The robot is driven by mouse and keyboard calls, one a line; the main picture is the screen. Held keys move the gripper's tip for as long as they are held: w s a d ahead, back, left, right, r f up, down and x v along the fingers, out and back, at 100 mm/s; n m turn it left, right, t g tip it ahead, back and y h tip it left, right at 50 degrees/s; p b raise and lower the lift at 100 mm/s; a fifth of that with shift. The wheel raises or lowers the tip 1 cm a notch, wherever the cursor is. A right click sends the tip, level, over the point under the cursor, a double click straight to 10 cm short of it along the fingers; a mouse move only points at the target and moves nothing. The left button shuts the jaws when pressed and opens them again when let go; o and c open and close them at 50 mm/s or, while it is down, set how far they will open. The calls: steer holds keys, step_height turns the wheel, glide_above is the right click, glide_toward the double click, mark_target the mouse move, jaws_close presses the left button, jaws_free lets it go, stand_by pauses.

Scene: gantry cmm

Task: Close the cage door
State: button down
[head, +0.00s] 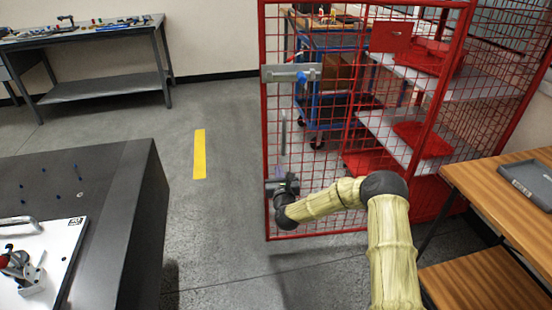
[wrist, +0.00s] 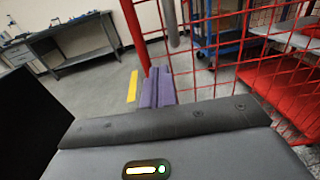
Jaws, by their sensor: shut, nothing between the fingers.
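The cage door (head: 264,120) is a red-framed mesh panel standing upright in the middle of the head view. My gripper (head: 274,185) is at the door's lower left side, near the handle's lower end. In the wrist view my gripper's purple fingers (wrist: 158,88) are together and empty, close to a red upright post (wrist: 135,38) and the grey handle (wrist: 172,25). I cannot tell whether they touch the door. My arm partly covers the lower mesh.
A blue cart (head: 330,100) and shelves with red bins (head: 425,140) show through the mesh. A wooden bench (head: 490,190) stands close on the right, a dark table (head: 120,190) at left. Floor with a yellow strip (head: 199,154) is clear between the dark table and cage.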

mark_target(275, 152)
steer(key=w, duration=0.3)
steer(key=w+a+b, duration=0.1)
steer(key=w, duration=0.4)
steer(key=shift+w+a, duration=0.3)
steer(key=shift+w, duration=0.05)
steer(key=shift+w, duration=0.15)
